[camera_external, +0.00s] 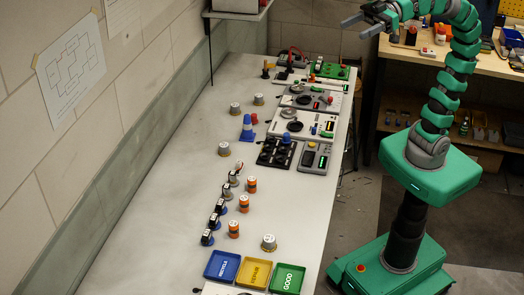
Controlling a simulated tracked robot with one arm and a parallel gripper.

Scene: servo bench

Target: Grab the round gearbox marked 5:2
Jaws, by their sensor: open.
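Several round metallic pieces with pale tops, which look like gearboxes, stand on the grey bench (185,225). One round piece (269,243) is near the trays, one (224,149) is at mid-bench left, and two more, a left one (235,109) and a right one (258,99), stand further back. Their markings are too small to read, so I cannot tell which is 5:2. My gripper (355,28) is open and empty, high up at the top, far from all of them and pointing left.
Blue (222,266), yellow (255,272) and green (287,278) trays sit at the near end. Test panels (302,123) line the right edge. The bench's left side is clear.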

